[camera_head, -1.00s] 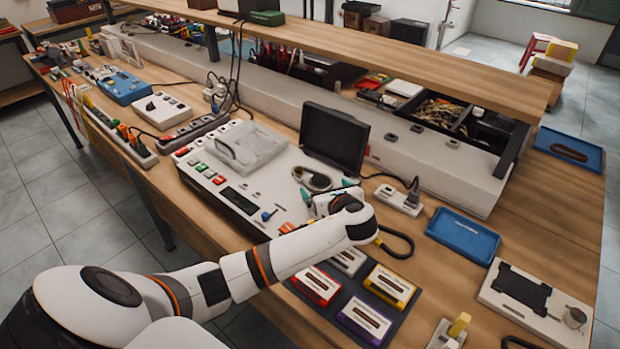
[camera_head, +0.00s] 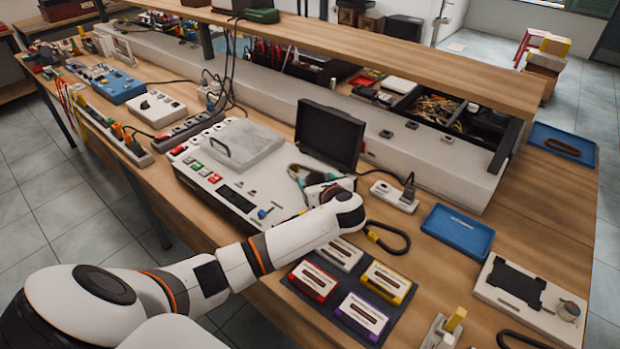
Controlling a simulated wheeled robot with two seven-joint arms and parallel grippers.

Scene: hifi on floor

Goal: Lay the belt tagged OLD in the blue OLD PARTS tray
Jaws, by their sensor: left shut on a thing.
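My left gripper (camera_head: 318,184) is at the end of the arm reaching over the white deck (camera_head: 208,178), low by the foot of the black screen. It is shut on a dark loop that looks like a belt, mostly hidden by the hand; no tag on it can be read. Another black belt loop (camera_head: 398,250) with a yellow tag lies on the bench just right of my wrist. An empty blue tray (camera_head: 457,234) lies right of it; its lettering is too small to read. A second blue tray (camera_head: 590,158) at the far right shows a dark oval. My right gripper is not in view.
The black screen (camera_head: 330,135) stands behind my gripper. A white socket block (camera_head: 394,196) with a cable lies between deck and near blue tray. A dark mat holds several coloured cassettes (camera_head: 387,282). A white plate (camera_head: 535,295) lies front right.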

